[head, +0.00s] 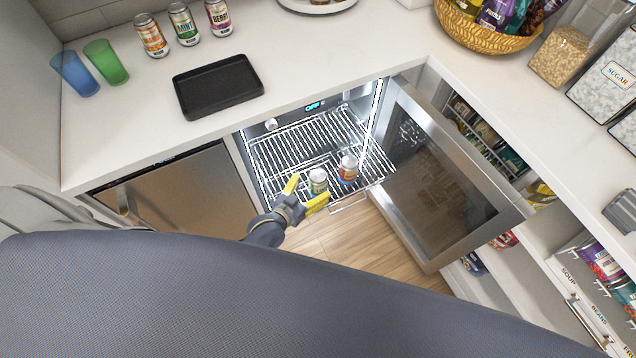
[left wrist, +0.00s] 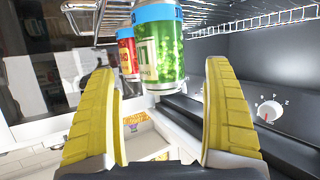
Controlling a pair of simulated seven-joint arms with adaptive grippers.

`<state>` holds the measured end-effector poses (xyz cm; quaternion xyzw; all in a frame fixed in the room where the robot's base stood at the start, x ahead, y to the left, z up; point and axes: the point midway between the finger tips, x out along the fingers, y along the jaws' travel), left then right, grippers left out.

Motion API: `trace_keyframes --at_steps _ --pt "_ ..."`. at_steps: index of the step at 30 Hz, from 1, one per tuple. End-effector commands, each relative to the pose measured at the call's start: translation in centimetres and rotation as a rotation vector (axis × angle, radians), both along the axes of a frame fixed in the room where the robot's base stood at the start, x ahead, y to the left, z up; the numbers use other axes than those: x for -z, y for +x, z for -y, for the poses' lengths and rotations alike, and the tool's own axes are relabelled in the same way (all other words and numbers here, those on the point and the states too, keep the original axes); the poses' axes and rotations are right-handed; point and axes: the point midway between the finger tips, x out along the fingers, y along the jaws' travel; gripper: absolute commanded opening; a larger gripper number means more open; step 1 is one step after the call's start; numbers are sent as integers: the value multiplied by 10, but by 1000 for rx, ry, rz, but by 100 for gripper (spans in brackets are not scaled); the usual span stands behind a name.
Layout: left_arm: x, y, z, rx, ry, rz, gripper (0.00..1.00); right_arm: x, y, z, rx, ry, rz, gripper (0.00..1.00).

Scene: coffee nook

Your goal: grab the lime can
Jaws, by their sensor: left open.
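The lime can (head: 318,181), green with a pale label, stands on the pulled-out wire rack (head: 290,150) of the open fridge. In the left wrist view the green can (left wrist: 160,50) shows a blue end and lies just ahead of the gap between my fingers. My left gripper (head: 304,195) has yellow fingers spread apart at the near side of the can. The fingers in the left wrist view (left wrist: 165,110) are wide open with nothing between them. My right gripper is not in view.
A red and blue can (head: 347,169) stands close to the right of the lime can. The open glass door (head: 435,170) is on the right. A black tray (head: 217,86), several cans and two cups stand on the counter.

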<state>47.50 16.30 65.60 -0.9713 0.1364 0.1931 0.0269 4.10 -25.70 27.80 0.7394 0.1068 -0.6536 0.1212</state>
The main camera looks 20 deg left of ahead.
Motion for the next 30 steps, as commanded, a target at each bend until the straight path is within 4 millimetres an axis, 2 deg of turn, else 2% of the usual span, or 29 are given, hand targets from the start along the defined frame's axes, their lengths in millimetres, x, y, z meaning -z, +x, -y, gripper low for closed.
trace_keyframes --at_steps 5,18,28,30 --pt "3 6 2 0 0 0 85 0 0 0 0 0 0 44" --pt "21 46 12 0 1 -1 85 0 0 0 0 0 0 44" --pt "22 49 13 0 1 0 85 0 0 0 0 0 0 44" --pt "22 49 13 0 1 0 79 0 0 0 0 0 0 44"
